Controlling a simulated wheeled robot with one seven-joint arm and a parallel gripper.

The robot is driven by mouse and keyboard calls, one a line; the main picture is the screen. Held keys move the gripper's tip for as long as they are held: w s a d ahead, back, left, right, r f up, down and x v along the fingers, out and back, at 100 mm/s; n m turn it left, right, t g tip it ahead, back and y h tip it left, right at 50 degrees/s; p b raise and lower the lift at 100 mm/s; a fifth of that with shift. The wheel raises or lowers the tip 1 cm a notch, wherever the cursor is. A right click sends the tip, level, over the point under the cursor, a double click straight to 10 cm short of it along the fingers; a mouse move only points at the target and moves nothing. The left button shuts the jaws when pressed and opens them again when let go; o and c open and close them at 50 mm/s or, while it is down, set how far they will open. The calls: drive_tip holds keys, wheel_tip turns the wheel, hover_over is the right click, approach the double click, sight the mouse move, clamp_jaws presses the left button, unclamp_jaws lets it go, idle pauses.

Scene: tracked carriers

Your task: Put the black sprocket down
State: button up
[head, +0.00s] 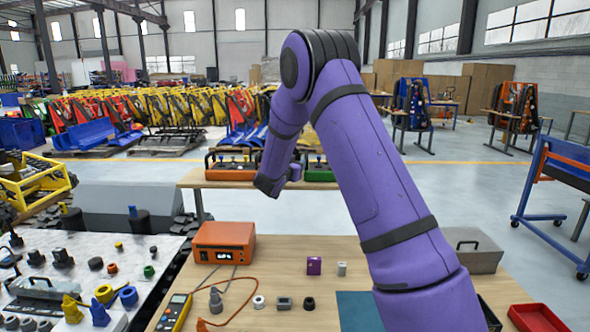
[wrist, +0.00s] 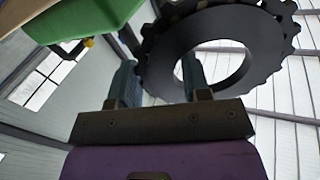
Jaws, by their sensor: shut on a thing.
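The black sprocket (wrist: 220,48), a flat toothed ring with a large round hole, fills the upper right of the wrist view. My gripper (wrist: 160,75) is shut on its left rim, with one finger at the hole and the other outside the rim. The sprocket is raised, with roof and walls behind it. In the head view my purple arm reaches forward and its end hangs near the far wooden table (head: 225,181). The fingers and the sprocket cannot be made out there.
Orange and green boxes (head: 320,174) stand on the far table; a green thing (wrist: 85,20) shows in the wrist view. The near bench (head: 300,275) holds an orange power supply (head: 223,242), a yellow meter (head: 174,312) and small parts. A red tray (head: 538,318) lies right.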

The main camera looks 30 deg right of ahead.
drive_tip(key=shift+f, duration=0.9)
drive_tip(key=shift+f, duration=0.15)
drive_tip(key=o, duration=1.1)
